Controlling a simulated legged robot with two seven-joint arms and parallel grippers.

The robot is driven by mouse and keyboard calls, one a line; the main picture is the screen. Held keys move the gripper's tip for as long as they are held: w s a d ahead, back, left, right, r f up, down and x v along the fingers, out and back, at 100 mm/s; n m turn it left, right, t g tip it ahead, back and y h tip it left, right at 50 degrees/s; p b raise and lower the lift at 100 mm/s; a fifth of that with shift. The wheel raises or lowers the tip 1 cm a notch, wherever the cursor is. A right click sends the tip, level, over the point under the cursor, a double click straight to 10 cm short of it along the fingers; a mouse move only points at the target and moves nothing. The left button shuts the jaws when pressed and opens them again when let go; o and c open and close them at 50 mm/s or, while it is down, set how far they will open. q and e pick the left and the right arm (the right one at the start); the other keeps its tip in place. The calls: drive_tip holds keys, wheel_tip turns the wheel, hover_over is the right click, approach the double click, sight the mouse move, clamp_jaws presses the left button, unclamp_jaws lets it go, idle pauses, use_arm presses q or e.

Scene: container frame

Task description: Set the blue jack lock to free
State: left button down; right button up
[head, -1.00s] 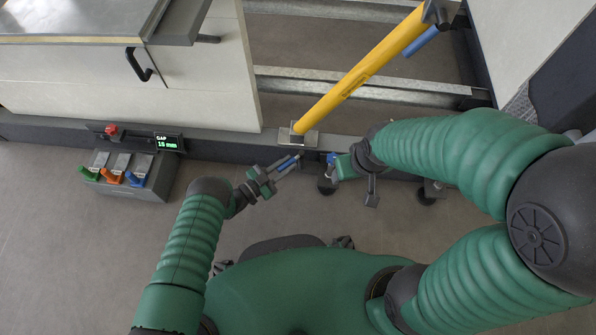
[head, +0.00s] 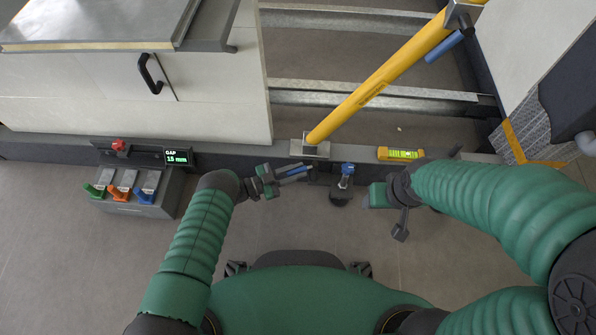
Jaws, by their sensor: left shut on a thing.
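On the grey box at the left stands a blue lever (head: 148,186), at the right end of a row with an orange lever (head: 122,187) and a green lever (head: 96,187). Its lock marking is too small to read. A blue-topped jack (head: 346,177) stands at the frame's lower edge, right of centre. My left gripper (head: 292,172) is shut on a slim blue bar (head: 293,173), right of the levers and apart from them. My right gripper (head: 377,196) is right of the blue-topped jack and apart from it; its fingers are hidden.
A display (head: 177,157) reads GAP 15 mm, beside a red knob (head: 119,145). A yellow strut (head: 380,82) leans from a plate on the frame edge. A yellow level (head: 400,154) lies on the edge at right. The floor below the levers is clear.

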use_arm(q)
drive_tip(key=shift+d, duration=0.1)
drive_tip(key=c, duration=1.3)
unclamp_jaws()
drive_tip(key=shift+s+a, duration=0.1)
drive_tip(key=shift+a, duration=0.35)
drive_tip(key=p+v, duration=0.1)
drive_tip(key=v, duration=1.5)
drive_tip(key=shift+f, duration=0.15)
drive_tip(key=shift+s, duration=0.1)
